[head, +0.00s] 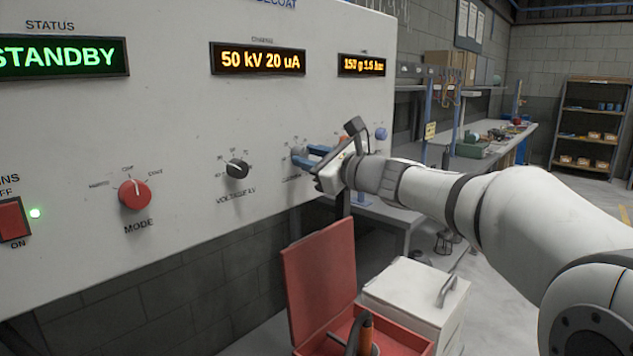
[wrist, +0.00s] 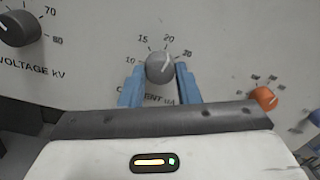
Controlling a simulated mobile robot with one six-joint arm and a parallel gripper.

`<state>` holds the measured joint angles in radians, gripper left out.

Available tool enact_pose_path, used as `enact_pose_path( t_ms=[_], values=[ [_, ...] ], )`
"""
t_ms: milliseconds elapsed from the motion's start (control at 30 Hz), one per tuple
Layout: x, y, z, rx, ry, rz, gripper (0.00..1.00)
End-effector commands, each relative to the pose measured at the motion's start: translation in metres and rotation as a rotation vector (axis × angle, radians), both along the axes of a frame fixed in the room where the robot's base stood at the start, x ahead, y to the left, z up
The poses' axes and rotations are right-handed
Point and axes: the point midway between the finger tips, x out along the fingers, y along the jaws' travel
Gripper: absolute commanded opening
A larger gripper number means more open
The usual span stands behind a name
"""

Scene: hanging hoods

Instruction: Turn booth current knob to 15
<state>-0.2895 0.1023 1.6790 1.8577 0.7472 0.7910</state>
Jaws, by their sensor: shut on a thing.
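The grey current knob (wrist: 159,66) sits on the white panel, with a printed scale showing 10, 15, 20 and 30 around it. Its white pointer line tilts up and right, towards the 20. The knob (head: 298,153) is partly hidden by my fingers in the head view. My gripper (head: 314,157) has its blue fingers on both sides of the knob and is shut on it. The wrist view shows one finger left and one right of the knob. The display (head: 257,59) reads 50 kV 20 uA.
The black voltage knob (head: 237,168) and red mode knob (head: 134,194) are to the left. An orange knob (wrist: 265,97) lies to the right in the wrist view. An open red box (head: 322,285) and a white box (head: 415,294) stand below.

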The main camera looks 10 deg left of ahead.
Motion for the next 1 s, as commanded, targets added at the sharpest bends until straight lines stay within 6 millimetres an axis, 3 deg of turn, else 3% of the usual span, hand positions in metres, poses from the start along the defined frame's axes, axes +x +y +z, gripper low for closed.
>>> enact_pose_path(
  t_ms=[1000],
  values=[
    [0.0001, 0.0002, -0.0008, -0.447, -0.776, 0.001, 0.07]
  ],
)
